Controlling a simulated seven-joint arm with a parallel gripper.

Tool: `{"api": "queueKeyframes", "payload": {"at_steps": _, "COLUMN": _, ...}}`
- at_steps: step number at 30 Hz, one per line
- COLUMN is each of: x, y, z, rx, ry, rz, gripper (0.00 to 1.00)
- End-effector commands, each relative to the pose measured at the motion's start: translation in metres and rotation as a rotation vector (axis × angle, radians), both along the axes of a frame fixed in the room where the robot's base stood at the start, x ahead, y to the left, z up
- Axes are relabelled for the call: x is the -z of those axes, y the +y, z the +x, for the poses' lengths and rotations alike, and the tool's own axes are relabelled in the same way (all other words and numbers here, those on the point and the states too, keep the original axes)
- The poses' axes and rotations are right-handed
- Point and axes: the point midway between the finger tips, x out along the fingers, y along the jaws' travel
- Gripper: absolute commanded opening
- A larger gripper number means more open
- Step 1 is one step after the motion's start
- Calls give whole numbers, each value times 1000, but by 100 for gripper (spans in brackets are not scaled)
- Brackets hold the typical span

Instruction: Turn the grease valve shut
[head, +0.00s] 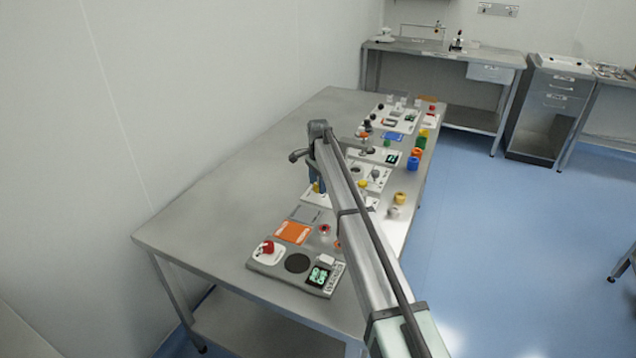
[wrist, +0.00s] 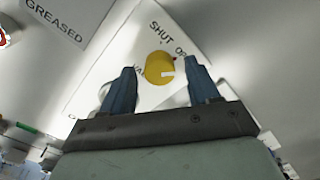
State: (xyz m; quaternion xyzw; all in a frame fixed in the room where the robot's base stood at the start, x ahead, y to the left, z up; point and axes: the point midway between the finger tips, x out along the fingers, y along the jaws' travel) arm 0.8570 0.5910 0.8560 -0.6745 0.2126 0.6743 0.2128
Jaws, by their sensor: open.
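The grease valve is a round yellow knob (wrist: 157,65) on a white plate (wrist: 112,62) printed with "SHUT" and a partly hidden "OP…" label. A pale pointer mark lies on the knob's lower right part, toward the "OP…" side. My gripper (wrist: 160,66) is open, with one blue finger on each side of the knob in the wrist view. I cannot tell whether the fingers reach down beside it or touch it. In the head view my gripper (head: 317,186) is over the middle of the bench, and my arm hides part of the panel.
On the steel bench (head: 220,210) stand a front panel with a red knob (head: 268,247), an orange card (head: 293,232), a yellow cup (head: 400,198) and a blue cup (head: 413,163). The bench's left side is clear.

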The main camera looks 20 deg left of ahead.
Motion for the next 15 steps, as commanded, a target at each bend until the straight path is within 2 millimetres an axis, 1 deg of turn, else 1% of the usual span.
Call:
{"api": "queueKeyframes", "payload": {"at_steps": 6, "x": 0, "y": 0, "z": 0, "rx": 0, "ry": 0, "rz": 0, "gripper": 60}}
{"api": "queueKeyframes", "payload": {"at_steps": 15, "x": 0, "y": 0, "z": 0, "rx": 0, "ry": 0, "rz": 0, "gripper": 32}}
